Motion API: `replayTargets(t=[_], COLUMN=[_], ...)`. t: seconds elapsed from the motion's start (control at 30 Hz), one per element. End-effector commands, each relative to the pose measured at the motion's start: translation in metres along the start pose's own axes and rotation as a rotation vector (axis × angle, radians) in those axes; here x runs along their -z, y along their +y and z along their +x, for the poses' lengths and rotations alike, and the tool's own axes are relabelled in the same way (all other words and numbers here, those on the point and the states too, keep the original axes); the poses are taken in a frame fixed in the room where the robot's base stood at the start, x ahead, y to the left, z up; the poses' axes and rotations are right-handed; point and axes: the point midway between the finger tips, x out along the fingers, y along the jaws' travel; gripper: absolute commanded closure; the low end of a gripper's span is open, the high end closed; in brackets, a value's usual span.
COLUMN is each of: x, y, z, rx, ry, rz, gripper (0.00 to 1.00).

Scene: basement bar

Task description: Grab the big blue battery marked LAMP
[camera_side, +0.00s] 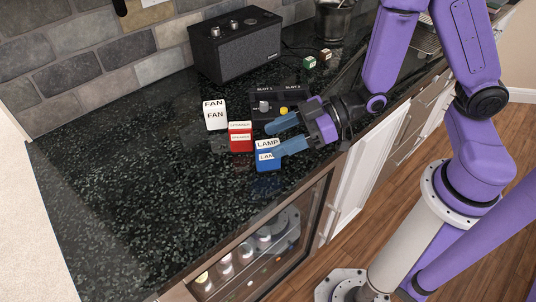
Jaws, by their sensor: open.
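The big blue battery marked LAMP (266,164) stands on the dark counter near its front edge. My gripper (277,138) comes in from the right with its blue fingers apart. The nearer finger overlaps the right side of the blue battery in the picture, and the farther finger is behind it and to the right. Whether a finger touches the battery I cannot tell. Nothing shows between the fingers.
A red block (240,144) with white labels stands just left of the blue battery, and a white block marked FAN (216,120) stands behind that. A black slot unit (266,97) lies behind my gripper. A black speaker (235,52) stands at the back. The counter's left side is clear.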

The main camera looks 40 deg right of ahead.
Motion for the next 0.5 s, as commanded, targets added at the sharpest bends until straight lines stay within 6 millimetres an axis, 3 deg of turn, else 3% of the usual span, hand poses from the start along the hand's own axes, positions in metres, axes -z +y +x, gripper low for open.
replayTargets(t=[0.27, 0.5], x=[0.0, 0.0], y=[-0.001, 0.0], z=[0.011, 0.047], rx=[0.001, 0.0], ry=[-0.002, -0.001], rz=[-0.001, -0.001], gripper=[0.4, 0.4])
